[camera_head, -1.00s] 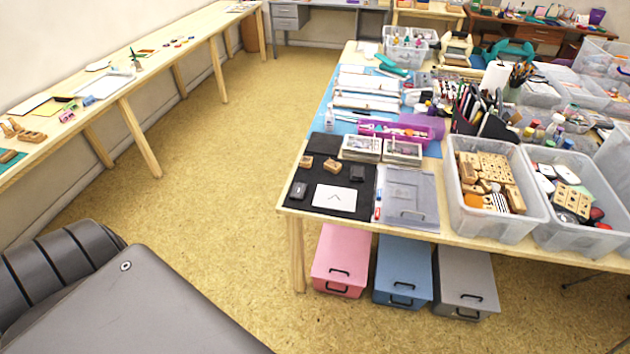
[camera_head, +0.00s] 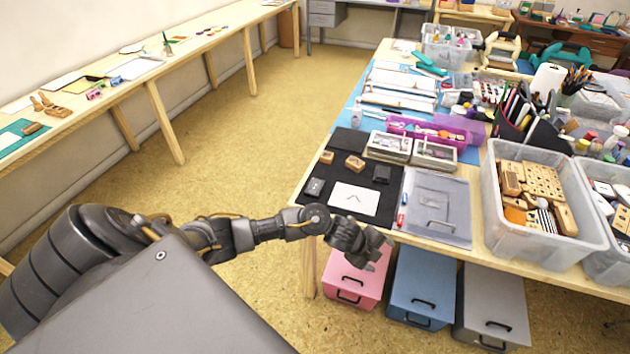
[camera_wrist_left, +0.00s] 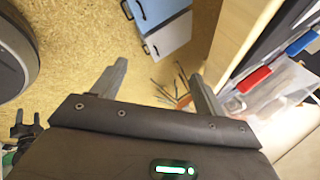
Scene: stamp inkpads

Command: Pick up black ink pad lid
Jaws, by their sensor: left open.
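Two small dark items lie on the black mat (camera_head: 340,150) at the near left corner of the table. One dark block (camera_head: 315,186) is at the mat's left edge and another (camera_head: 382,173) is at its right; I cannot tell which is the black ink pad lid. A white card (camera_head: 355,199) lies between and in front of them. My left gripper (camera_head: 376,252) is open and empty, just off the table's front edge, nearer me than the mat. Its spread fingers also show in the left wrist view (camera_wrist_left: 158,74), with floor between them. My right gripper is out of view.
Two wooden stamps (camera_head: 355,162) lie behind the card. A grey clear folder (camera_head: 437,206) and a red and a blue marker (camera_head: 401,219) lie right of the mat. A clear bin (camera_head: 548,247) of stamps stands farther right. Pink, blue and grey boxes are under the table.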

